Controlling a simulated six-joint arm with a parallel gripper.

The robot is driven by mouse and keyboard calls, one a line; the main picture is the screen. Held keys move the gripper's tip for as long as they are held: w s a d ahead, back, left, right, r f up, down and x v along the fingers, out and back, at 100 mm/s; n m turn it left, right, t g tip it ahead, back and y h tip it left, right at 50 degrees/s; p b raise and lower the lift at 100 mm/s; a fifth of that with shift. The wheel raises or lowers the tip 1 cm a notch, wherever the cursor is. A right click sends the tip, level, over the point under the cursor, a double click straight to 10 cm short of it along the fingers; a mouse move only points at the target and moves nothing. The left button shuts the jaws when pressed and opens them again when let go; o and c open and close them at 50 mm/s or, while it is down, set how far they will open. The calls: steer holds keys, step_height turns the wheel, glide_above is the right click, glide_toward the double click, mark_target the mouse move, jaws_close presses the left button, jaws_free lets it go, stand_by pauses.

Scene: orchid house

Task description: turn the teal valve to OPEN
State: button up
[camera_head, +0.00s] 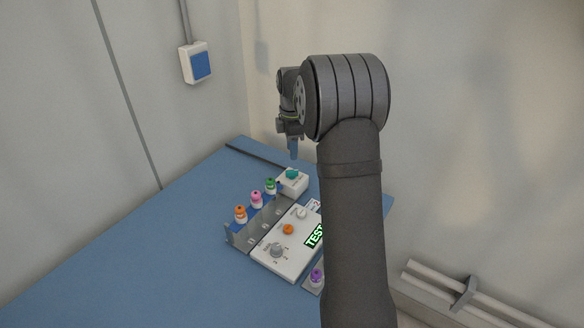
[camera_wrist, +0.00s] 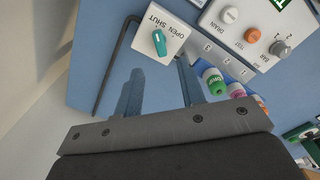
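The teal valve (camera_head: 292,173) sits on top of a small white box (camera_head: 291,188) at the far end of the panel group. In the wrist view the valve handle (camera_wrist: 160,43) is an oblong teal knob, and OPEN and SHUT are printed beside it on the box. I cannot tell for sure which word the handle points to. My gripper (camera_head: 293,150) hangs above the box, pointing down. In the wrist view my gripper (camera_wrist: 161,68) has its two fingers apart with nothing between them. The valve lies just beyond the fingertips, apart from them.
A rack (camera_head: 262,222) with orange-, pink- and green-capped vials stands beside the box. A white control panel (camera_head: 274,264) has a grey knob, orange and white buttons and a lit TEST display. A purple-capped vial (camera_head: 317,276) stands nearer. The blue bench (camera_head: 130,262) is clear at left.

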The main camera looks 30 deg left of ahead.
mark_target(292, 171)
step_height(292, 171, down, 8)
steer(key=shift+f, duration=0.1)
steer(key=shift+c, duration=0.3)
jaws_close()
